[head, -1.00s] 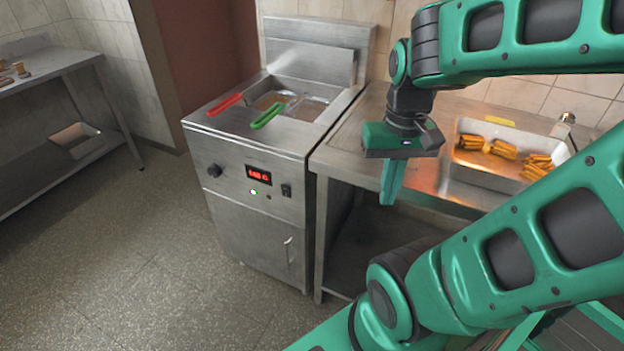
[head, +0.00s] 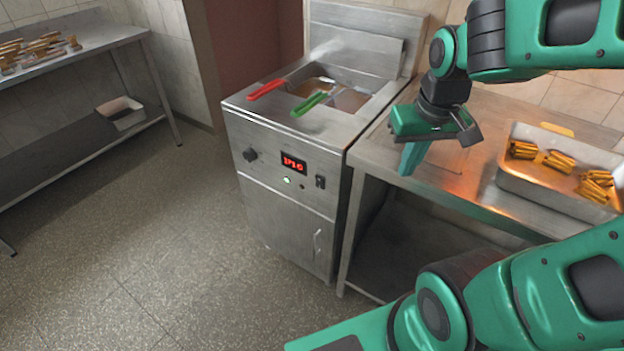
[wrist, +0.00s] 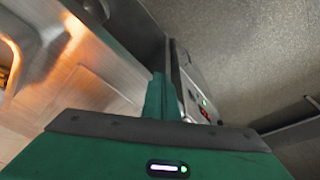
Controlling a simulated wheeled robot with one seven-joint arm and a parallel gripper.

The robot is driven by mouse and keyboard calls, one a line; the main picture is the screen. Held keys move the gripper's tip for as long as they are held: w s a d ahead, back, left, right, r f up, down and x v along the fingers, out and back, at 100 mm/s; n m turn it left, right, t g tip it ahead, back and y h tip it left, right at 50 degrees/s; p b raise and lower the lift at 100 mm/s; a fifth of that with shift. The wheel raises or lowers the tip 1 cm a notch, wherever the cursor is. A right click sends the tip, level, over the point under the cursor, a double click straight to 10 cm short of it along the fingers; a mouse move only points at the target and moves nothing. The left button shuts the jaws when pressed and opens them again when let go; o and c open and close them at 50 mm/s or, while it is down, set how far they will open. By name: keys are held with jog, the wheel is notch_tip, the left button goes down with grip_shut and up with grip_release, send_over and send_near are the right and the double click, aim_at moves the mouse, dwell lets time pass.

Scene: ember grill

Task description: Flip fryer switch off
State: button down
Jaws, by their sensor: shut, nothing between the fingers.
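The fryer (head: 290,215) is a steel cabinet standing left of the table in the head view. Its front panel has a dark rocker switch (head: 320,182) at the right, a red lit display (head: 293,162), a green lit lamp (head: 287,180) and a round knob (head: 250,155). I cannot tell the switch's position. My gripper (head: 408,165) is shut and empty, pointing down over the table's front edge, to the right of the switch and apart from it. In the wrist view the fryer panel (wrist: 200,100) shows small beyond the green fingers (wrist: 160,98).
A red-handled basket (head: 267,90) and a green-handled basket (head: 310,104) sit in the fryer. A steel tray (head: 545,182) of fried sticks stands on the steel table (head: 480,125). Another table (head: 75,60) is at the far left. The floor before the fryer is clear.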

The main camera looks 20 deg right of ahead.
aim_at(320, 183)
jog(key=w+a+f+n+h, duration=0.1)
jog(key=w+a+f+n, duration=0.3)
jog(key=w+a, duration=0.4)
jog(key=w+a+f+n+h, duration=0.2)
jog(key=w+a+f+n, duration=0.3)
jog(key=w+a, duration=0.3)
jog(key=a+f, duration=0.1)
jog(key=a, duration=0.2)
jog(key=shift+a+f+n+t, duration=0.2)
jog(key=shift+f+n+t, duration=0.1)
jog(key=shift+f, duration=0.05)
jog(key=shift+w+d+f, duration=0.1)
jog(key=shift+w, duration=0.05)
jog(key=shift+w+d+f, duration=0.8)
jog(key=shift+d+f, duration=0.3)
jog(key=shift+f, duration=0.3)
jog(key=shift+w+d+f, duration=0.75)
jog(key=shift+d+f, duration=0.3)
jog(key=shift+f, duration=0.35)
jog(key=shift+w+d+f, duration=0.8)
jog(key=shift+d+f, duration=0.3)
jog(key=shift+f, duration=0.3)
jog(key=shift+a, duration=0.15)
